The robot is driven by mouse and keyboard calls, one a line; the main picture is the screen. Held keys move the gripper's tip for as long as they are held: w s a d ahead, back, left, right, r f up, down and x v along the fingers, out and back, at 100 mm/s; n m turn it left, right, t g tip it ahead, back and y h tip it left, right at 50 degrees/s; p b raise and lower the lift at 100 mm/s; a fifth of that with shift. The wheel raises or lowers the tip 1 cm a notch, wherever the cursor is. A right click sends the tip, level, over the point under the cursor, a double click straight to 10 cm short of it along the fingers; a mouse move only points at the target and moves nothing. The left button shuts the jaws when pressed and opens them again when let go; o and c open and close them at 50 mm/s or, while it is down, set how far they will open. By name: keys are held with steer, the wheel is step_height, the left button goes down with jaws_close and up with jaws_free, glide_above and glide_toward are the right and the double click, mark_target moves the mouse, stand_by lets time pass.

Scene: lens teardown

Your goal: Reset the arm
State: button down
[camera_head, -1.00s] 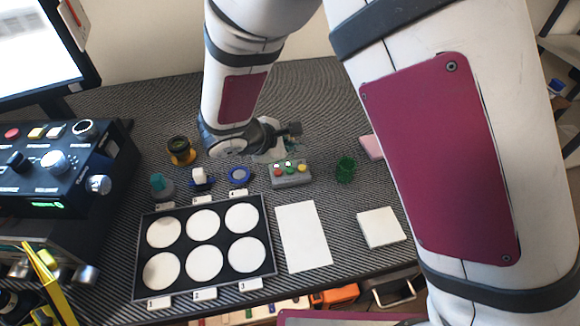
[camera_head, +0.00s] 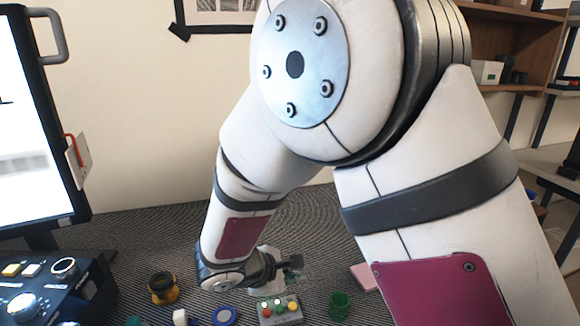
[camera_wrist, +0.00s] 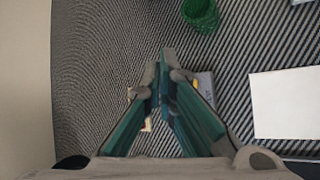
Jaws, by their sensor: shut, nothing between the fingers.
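My arm reaches down over the striped bench top (camera_head: 140,240) in the head view. In the wrist view my gripper (camera_wrist: 166,62) points down at the mat with its teal fingers together at the tips, holding nothing. In the head view the gripper end (camera_head: 290,265) is partly hidden by my wrist and sits just above and behind the button box (camera_head: 279,309).
A green cup (camera_head: 339,304) stands right of the button box, with a pink block (camera_head: 364,277) beyond it. A yellow-and-black ring part (camera_head: 163,288) and a blue ring (camera_head: 224,316) lie left. A control console (camera_head: 50,290) and monitor (camera_head: 35,120) fill the left side.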

steer(key=s+d+r+m+g+p, duration=0.1)
steer(key=s+d+r+m+g, duration=0.1)
steer(key=s+d+r+m, duration=0.45)
steer(key=s+d+r+m+g+p, duration=0.1)
steer(key=s+d+r+m+p, duration=0.2)
steer(key=d+r, duration=0.7)
steer(key=s+d+r+m+y+p, duration=0.1)
steer(key=s+r+m+y, duration=0.2)
steer(key=s, duration=0.6)
steer(key=s+d+r+m+y, duration=0.1)
steer(key=s+r+m+y, duration=0.2)
steer(key=s, duration=0.6)
step_height(320, 180, up, 3)
steer(key=shift+s+d+m+t+p, duration=0.3)
steer(key=shift+d+m+p, duration=0.1)
steer(key=shift+m, duration=0.85)
steer(key=shift+a, duration=0.15)
